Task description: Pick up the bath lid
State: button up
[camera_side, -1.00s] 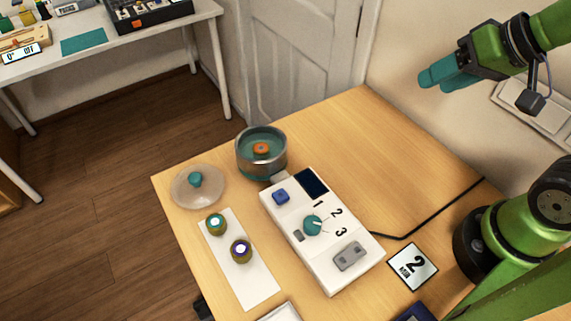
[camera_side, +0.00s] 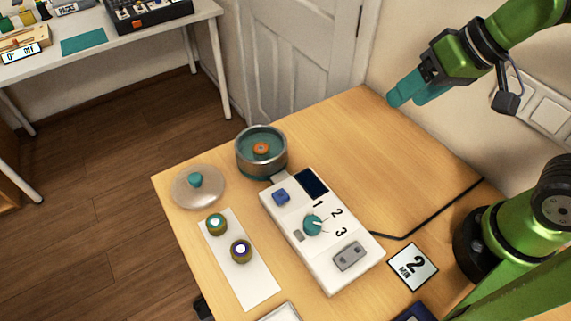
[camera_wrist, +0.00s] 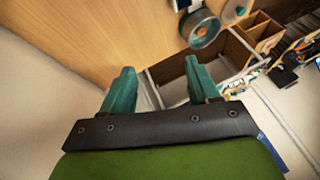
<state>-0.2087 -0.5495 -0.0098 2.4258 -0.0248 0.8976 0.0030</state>
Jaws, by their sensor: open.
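The bath lid (camera_side: 198,190) is a round, translucent disc with a teal knob. It lies flat at the table's left corner in the side view, beside the bath. The bath (camera_side: 262,154) is a round metal pot with teal inside and an orange part in its middle; it stands uncovered. It also shows at the top of the wrist view (camera_wrist: 200,29). My gripper (camera_side: 402,98) has teal fingers and is up at the right, high above the table and far from the lid. The wrist view shows the fingers (camera_wrist: 157,88) apart with nothing between them.
A white control box (camera_side: 322,232) with a teal dial stands right of the lid. Two small round pieces, one greenish (camera_side: 216,224) and one darker (camera_side: 241,251), sit on a white strip (camera_side: 256,287). A black cable and a "2 min" card (camera_side: 412,266) lie at right. The back right tabletop is clear.

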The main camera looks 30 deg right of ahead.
jog(key=w+a+f+n+g, duration=0.1)
jog(key=w+a+n, duration=0.15)
jog(key=a, duration=0.35)
jog(key=w+a+f+n+g, duration=0.1)
jog(key=w+a+f, duration=0.15)
jog(key=a, duration=0.25)
jog(key=n+t, duration=0.2)
jog(key=n, duration=0.1)
send_near(195, 178)
jog(key=a+f, duration=0.1)
jog(key=w+a+f, duration=0.1)
jog(key=f, duration=0.1)
jog(key=shift+w+h, duration=0.1)
jog(key=shift+h, duration=0.2)
jog(key=shift+d+x, duration=0.2)
jog(key=shift+x, duration=1.15)
jog(key=shift+d+x, duration=0.25)
jog(key=shift+x, duration=1.1)
jog(key=shift+w, duration=0.2)
jog(key=shift+c, duration=0.2)
